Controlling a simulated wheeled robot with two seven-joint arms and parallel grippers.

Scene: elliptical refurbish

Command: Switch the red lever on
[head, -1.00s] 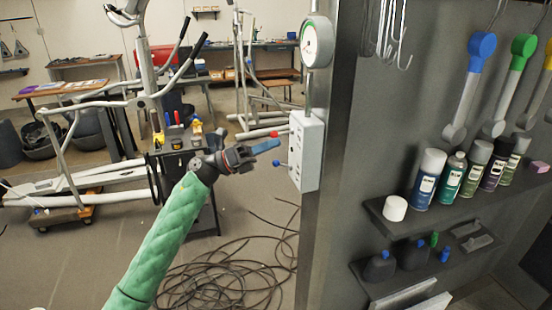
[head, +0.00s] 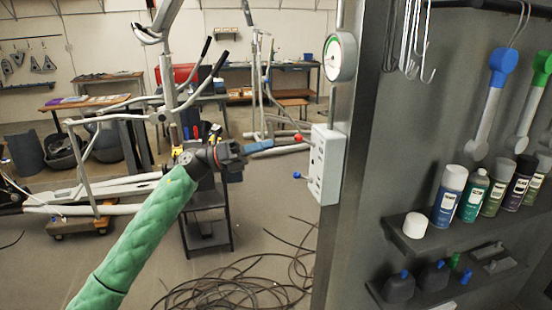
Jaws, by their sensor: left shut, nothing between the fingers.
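The red lever shows as a small red knob (head: 298,138) on the left side of a pale grey switch box (head: 326,165). The box is fixed to the edge of a dark panel. A second lever with a blue knob (head: 297,175) sticks out lower on the same box. My left gripper (head: 262,145) is shut and empty, its blue fingertips pointing right at about the red knob's height. In the picture a small gap separates the fingertips from the knob; the depth between them is hard to tell. My right gripper is not in view.
A round gauge (head: 341,57) sits above the box on a pipe. Shelves with spray cans (head: 448,196) and hanging tools fill the dark panel at right. Cables (head: 235,285) lie on the floor below. A small dark cart (head: 207,225) stands behind my left arm.

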